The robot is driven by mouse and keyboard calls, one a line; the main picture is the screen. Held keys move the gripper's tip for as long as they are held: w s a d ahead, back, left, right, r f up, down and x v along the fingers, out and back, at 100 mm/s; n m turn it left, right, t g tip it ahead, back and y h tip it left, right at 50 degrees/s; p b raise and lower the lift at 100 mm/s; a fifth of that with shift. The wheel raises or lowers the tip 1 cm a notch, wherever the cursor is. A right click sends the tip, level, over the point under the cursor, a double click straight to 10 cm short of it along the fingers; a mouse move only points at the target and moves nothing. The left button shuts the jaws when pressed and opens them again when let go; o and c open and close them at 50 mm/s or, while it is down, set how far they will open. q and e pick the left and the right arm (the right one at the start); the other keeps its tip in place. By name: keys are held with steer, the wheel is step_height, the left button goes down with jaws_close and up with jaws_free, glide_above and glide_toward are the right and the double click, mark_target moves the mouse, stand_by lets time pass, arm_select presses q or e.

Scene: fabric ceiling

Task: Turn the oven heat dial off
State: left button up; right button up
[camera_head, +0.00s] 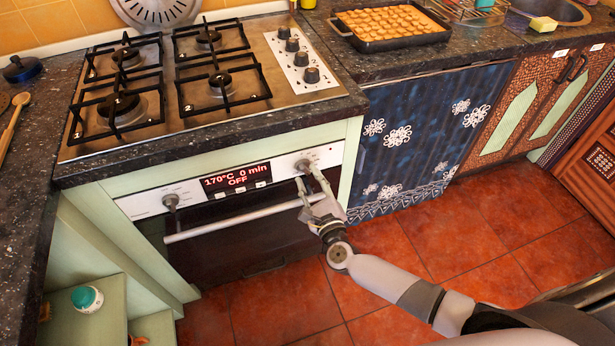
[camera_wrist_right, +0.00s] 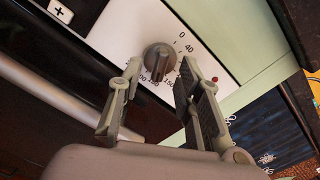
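The oven heat dial (camera_head: 303,165) is a grey knob at the right end of the oven's white control panel. In the right wrist view the dial (camera_wrist_right: 158,58) sits on a printed scale starting at 0, and its ridge points down, away from the 0. The oven display (camera_head: 236,178) reads 170°C, 0 min, OFF. My right gripper (camera_head: 306,177) is in front of the dial with its two fingers apart. In the wrist view the fingertips lie on either side of the dial's lower part; contact is unclear. My left gripper is not in view.
A second knob (camera_head: 170,201) is at the panel's left end. The oven handle (camera_head: 235,222) runs below the panel, close to my right gripper. The hob (camera_head: 215,75) and dark countertop (camera_head: 215,135) are above. A blue patterned curtain (camera_head: 420,140) hangs to the right.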

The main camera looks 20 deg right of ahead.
steer(key=shift+w, duration=0.85)
steer(key=shift+c, duration=0.3)
jaws_close()
